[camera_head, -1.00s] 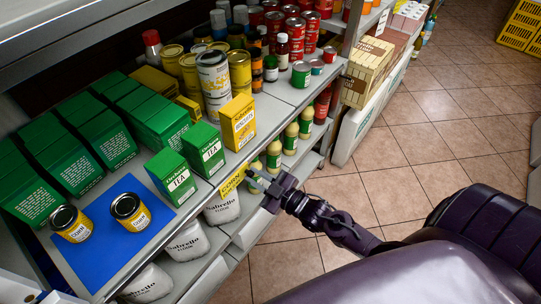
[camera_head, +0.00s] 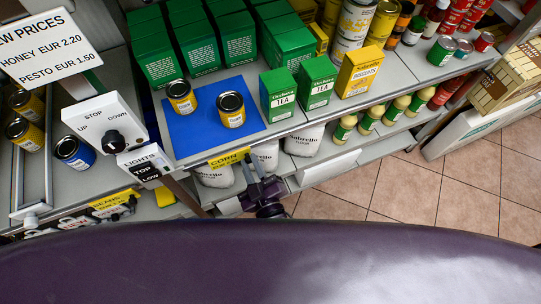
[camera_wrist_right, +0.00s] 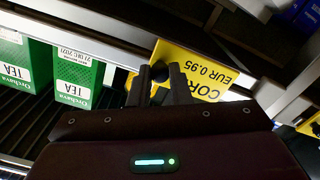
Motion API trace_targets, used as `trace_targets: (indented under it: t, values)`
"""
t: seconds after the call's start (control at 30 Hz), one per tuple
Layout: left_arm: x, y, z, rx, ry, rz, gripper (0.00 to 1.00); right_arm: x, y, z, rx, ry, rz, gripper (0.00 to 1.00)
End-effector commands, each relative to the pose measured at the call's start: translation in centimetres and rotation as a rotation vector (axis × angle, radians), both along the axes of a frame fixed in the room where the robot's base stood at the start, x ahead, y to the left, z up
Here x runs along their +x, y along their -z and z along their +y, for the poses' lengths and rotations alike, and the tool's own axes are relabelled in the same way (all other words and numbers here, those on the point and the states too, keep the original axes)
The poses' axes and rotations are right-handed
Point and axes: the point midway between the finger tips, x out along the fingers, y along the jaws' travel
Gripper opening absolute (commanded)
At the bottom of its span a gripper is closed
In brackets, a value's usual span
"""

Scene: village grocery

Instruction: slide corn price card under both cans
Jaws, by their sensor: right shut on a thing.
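Two yellow-labelled corn cans, a left one (camera_head: 181,97) and a right one (camera_head: 231,108), stand upright on a blue mat (camera_head: 190,134) near the shelf's front edge. The yellow corn price card (camera_head: 229,158) is at the shelf's front edge, below the mat. It lies mostly in front of the right can and reaches left toward the gap between the cans. My right gripper (camera_head: 258,176) is shut on the card's right end. In the right wrist view the fingers (camera_wrist_right: 166,76) meet the card (camera_wrist_right: 203,72), which reads "EUR 0.95". My left gripper is out of view.
Green tea boxes (camera_head: 277,96) and a yellow biscuit box (camera_head: 359,71) stand right of the mat. Flour bags (camera_head: 305,140) sit on the shelf below. A control box (camera_head: 106,128) and a beans card (camera_head: 112,203) are at left.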

Motion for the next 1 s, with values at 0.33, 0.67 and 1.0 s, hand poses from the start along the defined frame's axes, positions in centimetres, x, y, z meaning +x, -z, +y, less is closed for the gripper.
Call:
trace_targets:
  t: [0.33,0.67,1.0]
  values:
    - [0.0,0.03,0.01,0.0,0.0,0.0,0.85,-0.53,0.18,1.09,-0.002,-0.002,0.004,0.0]
    - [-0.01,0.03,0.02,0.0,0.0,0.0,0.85,-0.49,0.18,1.02,-0.002,-0.001,0.004,0.34]
    - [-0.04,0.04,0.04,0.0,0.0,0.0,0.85,-0.61,0.13,0.94,-0.001,-0.001,0.002,0.4]
